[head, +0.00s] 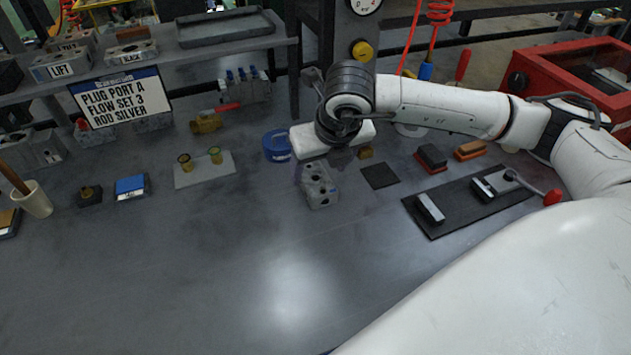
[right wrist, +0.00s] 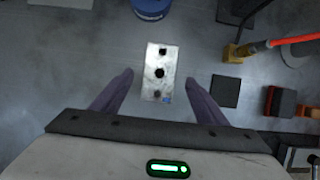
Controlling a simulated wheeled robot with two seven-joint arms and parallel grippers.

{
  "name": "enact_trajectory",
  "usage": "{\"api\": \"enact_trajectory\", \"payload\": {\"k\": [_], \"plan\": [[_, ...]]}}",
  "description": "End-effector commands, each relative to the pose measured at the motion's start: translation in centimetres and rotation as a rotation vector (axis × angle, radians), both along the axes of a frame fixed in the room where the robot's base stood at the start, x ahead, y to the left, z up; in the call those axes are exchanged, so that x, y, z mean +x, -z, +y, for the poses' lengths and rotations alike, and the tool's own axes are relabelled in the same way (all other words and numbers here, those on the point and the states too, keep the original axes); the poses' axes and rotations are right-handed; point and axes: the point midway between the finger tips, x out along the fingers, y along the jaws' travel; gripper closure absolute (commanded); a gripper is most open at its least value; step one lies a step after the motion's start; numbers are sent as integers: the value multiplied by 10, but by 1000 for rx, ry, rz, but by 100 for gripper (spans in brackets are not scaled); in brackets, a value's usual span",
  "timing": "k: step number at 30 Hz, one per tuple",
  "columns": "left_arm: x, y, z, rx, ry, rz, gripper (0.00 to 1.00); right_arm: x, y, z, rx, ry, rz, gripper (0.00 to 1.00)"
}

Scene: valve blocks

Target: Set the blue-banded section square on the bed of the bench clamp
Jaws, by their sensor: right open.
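A grey metal block (head: 319,186) with dark holes lies on the bench, mid-picture, in the head view. In the right wrist view the same block (right wrist: 154,84) shows a small blue mark at its near end; a full band is not clear. My right gripper (right wrist: 159,76) is open, with one finger on each side of the block and visible gaps. Its fingers are mostly hidden in the head view. The bench clamp's dark bed (head: 442,222) lies to the right, with grey jaws on it and a red-knobbed lever (head: 551,197). My left gripper is out of view.
A dark square pad (head: 380,176) lies between block and clamp. A blue round container (head: 277,146), a plate with brass fittings (head: 205,170) and red and orange brushes (head: 469,151) stand around. A sign (head: 121,99) reads "PLUG PORT A, FLOW SET 3, ROD SILVER". The front bench is clear.

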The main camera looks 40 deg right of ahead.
Motion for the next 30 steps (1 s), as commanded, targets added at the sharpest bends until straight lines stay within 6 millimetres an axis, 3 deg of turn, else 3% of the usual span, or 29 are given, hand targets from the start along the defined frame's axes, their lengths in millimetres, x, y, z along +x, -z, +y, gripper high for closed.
{"api": "enact_trajectory", "payload": {"k": [9,18,27,30], "plan": [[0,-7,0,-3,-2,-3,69,12,42,-2,1,0,3,33],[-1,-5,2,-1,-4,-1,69,13,46,-3,0,0,2,34],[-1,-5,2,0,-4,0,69,13,45,-3,0,0,2,85],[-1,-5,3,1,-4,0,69,14,44,-3,2,0,-2,97]]}}
